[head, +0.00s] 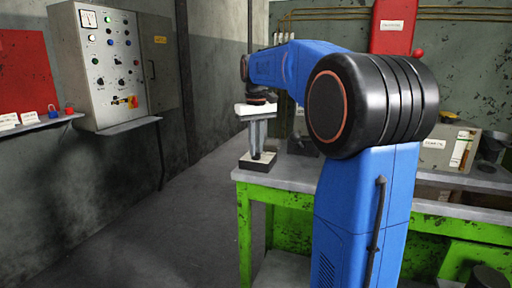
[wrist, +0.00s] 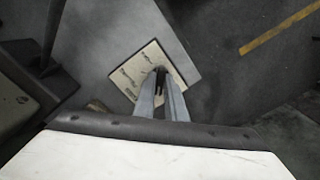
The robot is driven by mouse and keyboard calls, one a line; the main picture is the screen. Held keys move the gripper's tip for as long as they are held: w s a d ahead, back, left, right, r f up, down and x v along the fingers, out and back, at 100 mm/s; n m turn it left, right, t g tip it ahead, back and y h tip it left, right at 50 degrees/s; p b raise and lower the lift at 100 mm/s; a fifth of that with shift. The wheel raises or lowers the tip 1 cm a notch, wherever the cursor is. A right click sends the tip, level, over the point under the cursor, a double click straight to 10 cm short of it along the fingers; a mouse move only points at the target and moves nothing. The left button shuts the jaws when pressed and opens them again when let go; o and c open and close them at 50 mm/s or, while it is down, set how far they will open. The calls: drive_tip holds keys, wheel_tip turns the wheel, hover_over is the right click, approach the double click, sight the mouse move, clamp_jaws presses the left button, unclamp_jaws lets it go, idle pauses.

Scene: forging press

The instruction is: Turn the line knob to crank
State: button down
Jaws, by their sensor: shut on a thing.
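A small dark box with a pale top plate (head: 263,158) sits at the left corner of the bench in the head view. Its plate (wrist: 137,66) also shows in the wrist view, with small dark labels too blurred to read. My gripper (head: 257,152) points straight down onto the plate. In the wrist view its two grey fingers (wrist: 160,82) come close together at the plate's middle, shut on a small dark knob (wrist: 159,73). The fingers hide most of the knob, and which label it points to I cannot tell.
The bench (head: 289,180) has a grey top and worn green legs. A grey control cabinet (head: 108,62) with several knobs hangs on the left wall. A labelled box (head: 440,148) stands on the bench at right. The floor left of the bench is clear.

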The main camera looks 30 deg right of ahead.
drive_tip(key=c, duration=1.8)
unclamp_jaws()
drive_tip(key=shift+r, duration=0.15)
wheel_tip(320, 180, up, 17)
